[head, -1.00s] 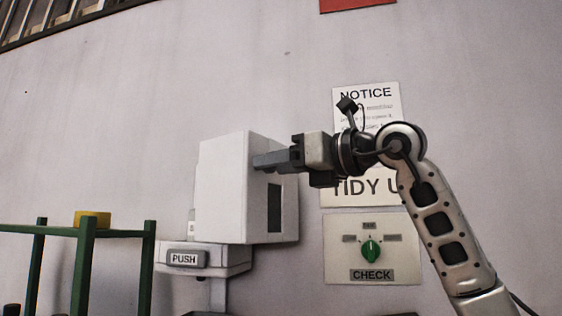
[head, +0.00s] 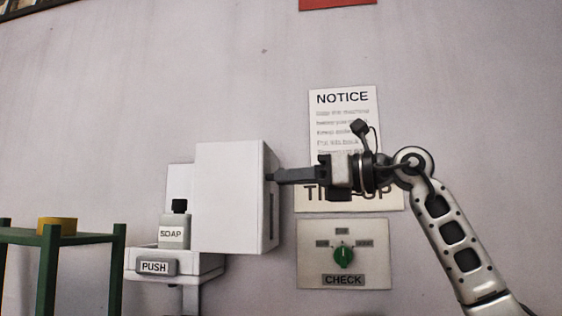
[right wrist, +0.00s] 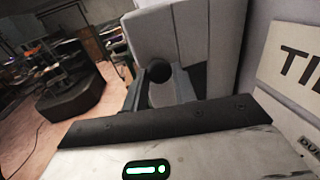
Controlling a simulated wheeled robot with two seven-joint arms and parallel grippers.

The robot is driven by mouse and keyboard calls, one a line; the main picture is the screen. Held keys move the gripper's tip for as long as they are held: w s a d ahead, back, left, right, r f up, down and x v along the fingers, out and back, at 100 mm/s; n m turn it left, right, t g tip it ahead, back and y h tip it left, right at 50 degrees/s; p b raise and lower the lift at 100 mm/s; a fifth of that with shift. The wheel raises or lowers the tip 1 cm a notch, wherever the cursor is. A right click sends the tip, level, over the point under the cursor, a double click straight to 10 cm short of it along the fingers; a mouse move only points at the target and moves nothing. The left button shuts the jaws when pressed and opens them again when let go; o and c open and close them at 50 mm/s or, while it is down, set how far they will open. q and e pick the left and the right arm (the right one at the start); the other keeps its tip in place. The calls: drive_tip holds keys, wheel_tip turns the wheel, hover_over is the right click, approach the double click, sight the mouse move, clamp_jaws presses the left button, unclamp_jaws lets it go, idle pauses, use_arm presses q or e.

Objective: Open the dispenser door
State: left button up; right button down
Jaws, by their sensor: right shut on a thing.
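The dispenser door (head: 235,195), a white box-like cover, stands swung out to the right of the dispenser (head: 180,265) on the wall. A soap bottle (head: 174,230) with a dark cap shows in the uncovered space at its left. My right gripper (head: 274,178) reaches in from the right and is shut on the door's right side. In the right wrist view, the fingers (right wrist: 160,78) close around a dark rounded part by the pale door (right wrist: 185,40); the exact contact is partly hidden. My left gripper is not in view.
A PUSH plate (head: 153,267) is on the dispenser's front. A green frame (head: 50,265) with a yellow item (head: 57,225) stands at left. A notice (head: 342,110) and a CHECK dial panel (head: 343,258) are on the wall behind and below my right arm.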

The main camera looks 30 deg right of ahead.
drive_tip(key=shift+w+d, duration=0.1)
drive_tip(key=shift+d, duration=0.4)
drive_tip(key=c, duration=1.2)
unclamp_jaws()
drive_tip(key=shift+w, duration=0.1)
drive_tip(key=shift+c, duration=0.2)
drive_tip(key=shift+o, duration=0.6)
drive_tip(key=shift+w, duration=0.15)
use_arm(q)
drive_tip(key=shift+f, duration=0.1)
use_arm(e)
drive_tip(key=shift+a, duration=0.1)
drive_tip(key=shift+s, duration=0.2)
use_arm(q)
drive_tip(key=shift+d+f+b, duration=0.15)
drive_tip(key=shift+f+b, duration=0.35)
drive_tip(key=shift+b, duration=0.75)
use_arm(e)
drive_tip(key=v, duration=1.5)
drive_tip(key=shift+s+d, duration=0.25)
drive_tip(key=shift+s, duration=0.05)
drive_tip(key=shift+f, duration=0.15)
